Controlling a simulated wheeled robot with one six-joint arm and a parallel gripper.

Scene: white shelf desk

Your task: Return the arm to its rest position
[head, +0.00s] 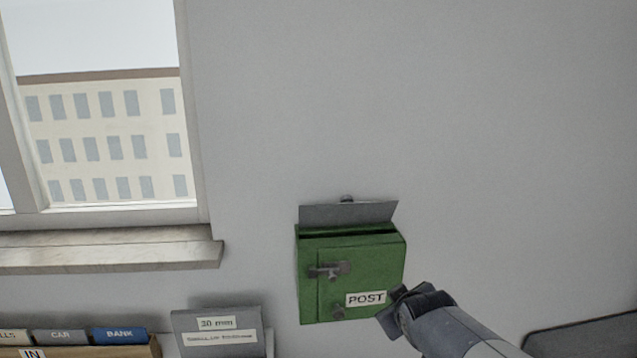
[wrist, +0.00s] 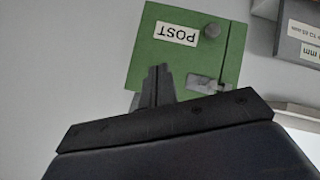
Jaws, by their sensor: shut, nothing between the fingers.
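My gripper (head: 392,306) is in front of the lower right of the green post box in the head view. In the wrist view my gripper (wrist: 157,72) has its two fingers together, with nothing between them. The green post box (head: 365,275) hangs on the wall, with a POST label, a latch and a knob on its front. Its grey flap (head: 348,213) is raised at the top. The box also shows upside down in the wrist view (wrist: 160,60), beyond the fingers. I cannot tell whether the fingers touch the box.
A window with a sill (head: 110,250) is at the left. A wooden tray (head: 148,346) with folders is at the bottom left. A dark object (head: 585,337) is at the bottom right. The upper right wall is bare.

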